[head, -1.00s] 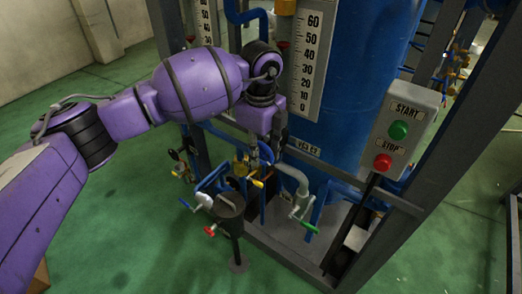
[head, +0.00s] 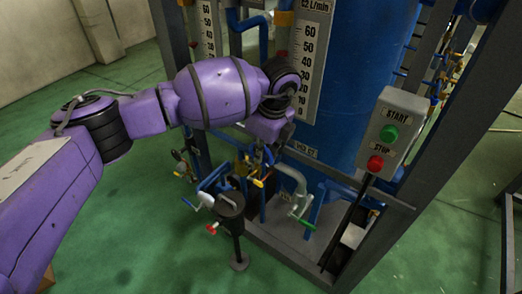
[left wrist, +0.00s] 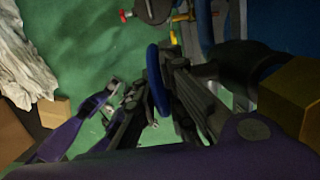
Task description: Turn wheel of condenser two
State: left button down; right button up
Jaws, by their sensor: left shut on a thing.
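A blue handwheel (left wrist: 157,81) shows nearly edge-on in the left wrist view, between the dark fingers of my left gripper (left wrist: 158,88). The gripper is shut on its rim. In the head view my left gripper (head: 258,160) is small and mostly hidden under the purple wrist, in front of the rig's lower piping. I cannot pick out the held wheel clearly there. My right gripper is in neither view.
A control box (head: 390,135) with green START and red STOP buttons stands right. A tall blue column (head: 345,90) and a flow gauge (head: 310,60) rise behind my wrist. A dark pot on a stand (head: 231,205), valves and a green-handled valve (head: 302,222) sit below.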

pick_arm(q)
jog(key=shift+d+r+t+y+p, duration=0.15)
jog(key=shift+r+t+y+p, duration=0.3)
jog(key=shift+t+y+p, duration=0.2)
jog(key=shift+f+t+y+p, duration=0.25)
jog(key=shift+t+y+p, duration=0.4)
jog(key=shift+y+p, duration=0.25)
jog(key=shift+s+f+y, duration=0.1)
jog(key=shift+f+y, duration=0.15)
jog(key=shift+y, duration=0.2)
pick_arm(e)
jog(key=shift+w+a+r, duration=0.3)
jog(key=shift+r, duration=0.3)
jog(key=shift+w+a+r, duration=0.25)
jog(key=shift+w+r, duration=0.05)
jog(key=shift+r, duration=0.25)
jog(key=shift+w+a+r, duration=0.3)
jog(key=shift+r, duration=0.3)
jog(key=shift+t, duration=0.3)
pick_arm(q)
jog(key=c, duration=1.8)
grip_release()
jog(key=shift+c, duration=0.2)
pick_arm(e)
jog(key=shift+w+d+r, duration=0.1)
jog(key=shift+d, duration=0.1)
